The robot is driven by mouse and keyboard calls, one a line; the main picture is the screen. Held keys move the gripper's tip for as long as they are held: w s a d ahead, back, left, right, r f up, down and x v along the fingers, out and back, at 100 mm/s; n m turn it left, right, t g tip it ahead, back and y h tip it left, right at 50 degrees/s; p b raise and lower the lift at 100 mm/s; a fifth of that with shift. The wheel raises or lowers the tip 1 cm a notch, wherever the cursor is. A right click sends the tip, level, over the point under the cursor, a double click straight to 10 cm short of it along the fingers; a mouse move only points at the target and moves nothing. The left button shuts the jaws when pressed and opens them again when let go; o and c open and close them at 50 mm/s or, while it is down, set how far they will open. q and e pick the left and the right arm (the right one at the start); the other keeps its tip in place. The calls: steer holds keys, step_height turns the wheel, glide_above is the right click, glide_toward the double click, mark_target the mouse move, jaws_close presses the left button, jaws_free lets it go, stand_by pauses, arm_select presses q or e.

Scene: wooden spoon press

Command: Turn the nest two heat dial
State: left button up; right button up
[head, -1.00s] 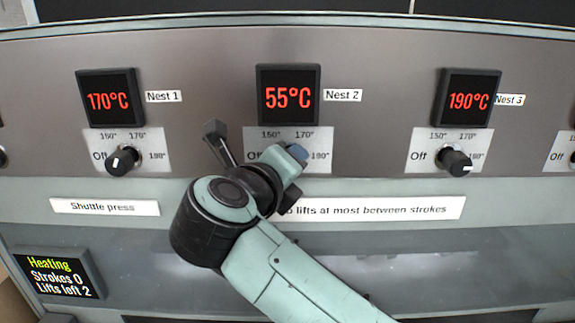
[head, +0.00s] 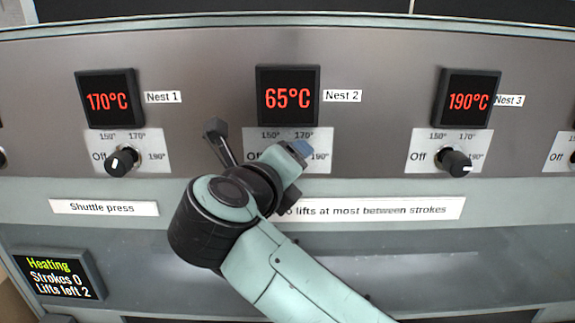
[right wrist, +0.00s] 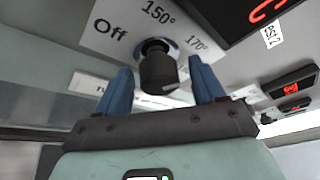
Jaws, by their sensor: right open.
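The nest two heat dial (right wrist: 158,72) is a black knob on a light scale plate (right wrist: 105,32) marked Off, 150° and 170°. In the right wrist view it stands between the two blue fingers of my right gripper (right wrist: 161,66), which are open with a gap on each side. I cannot make out which mark the knob points to. In the head view my right gripper hides the dial, and only edges of its plate (head: 322,140) show. The nest two display (head: 288,95) above reads 65°C in red. My left gripper is out of view.
The Nest 1 dial (head: 122,161) is on the left, under a display (head: 109,99) reading 170°C. The Nest 3 dial (head: 456,162) is on the right, under a display (head: 467,99) reading 190°C. A status screen (head: 58,275) reads Heating, Strokes 0, Lifts left 2.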

steer(key=v, duration=1.3)
